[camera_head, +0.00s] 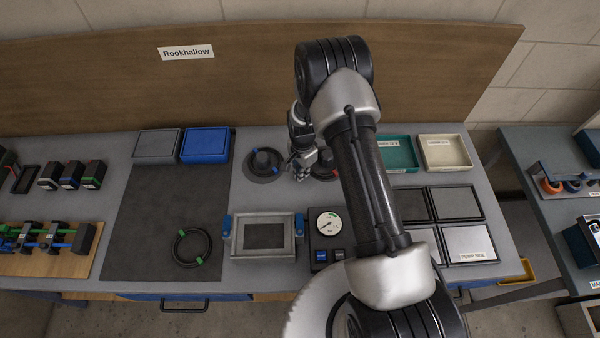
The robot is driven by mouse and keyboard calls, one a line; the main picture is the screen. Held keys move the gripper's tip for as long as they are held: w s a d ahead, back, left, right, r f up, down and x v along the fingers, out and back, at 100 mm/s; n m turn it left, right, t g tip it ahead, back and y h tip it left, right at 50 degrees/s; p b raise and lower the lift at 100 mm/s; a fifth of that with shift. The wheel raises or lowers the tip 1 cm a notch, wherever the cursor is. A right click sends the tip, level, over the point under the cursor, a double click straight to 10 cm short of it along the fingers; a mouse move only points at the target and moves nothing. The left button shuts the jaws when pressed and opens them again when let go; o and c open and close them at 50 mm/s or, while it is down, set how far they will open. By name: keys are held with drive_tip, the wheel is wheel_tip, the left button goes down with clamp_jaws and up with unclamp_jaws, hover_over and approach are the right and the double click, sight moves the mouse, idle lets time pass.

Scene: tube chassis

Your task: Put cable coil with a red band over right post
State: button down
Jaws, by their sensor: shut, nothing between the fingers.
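My gripper (302,173) points down at the back middle of the bench, its fingers shut and empty. Just right of it is a dark round shape (325,172) with a small red mark, partly hidden by my gripper and arm. It appears to be the red-banded cable coil at the right post, but I cannot tell whether it is around the post. A black coil with green bands (192,247) lies on the dark mat.
A grey box (157,146) and blue box (206,144) stand at the back left. A green tray (397,152) and cream tray (445,152) are at the back right. A framed fixture (264,238) and gauge box (328,238) are in front. The mat's middle (172,195) is clear.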

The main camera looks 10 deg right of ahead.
drive_tip(key=shift+d, duration=0.1)
drive_tip(key=shift+w+d+f+b, duration=0.1)
drive_tip(key=shift+w+d+b, duration=0.35)
drive_tip(key=shift+d+b, duration=0.25)
drive_tip(key=shift+w+d, duration=0.1)
drive_tip(key=shift+d, duration=0.2)
drive_tip(key=shift+r, duration=0.2)
wheel_tip(320, 180, up, 12)
drive_tip(key=shift+f, duration=0.1)
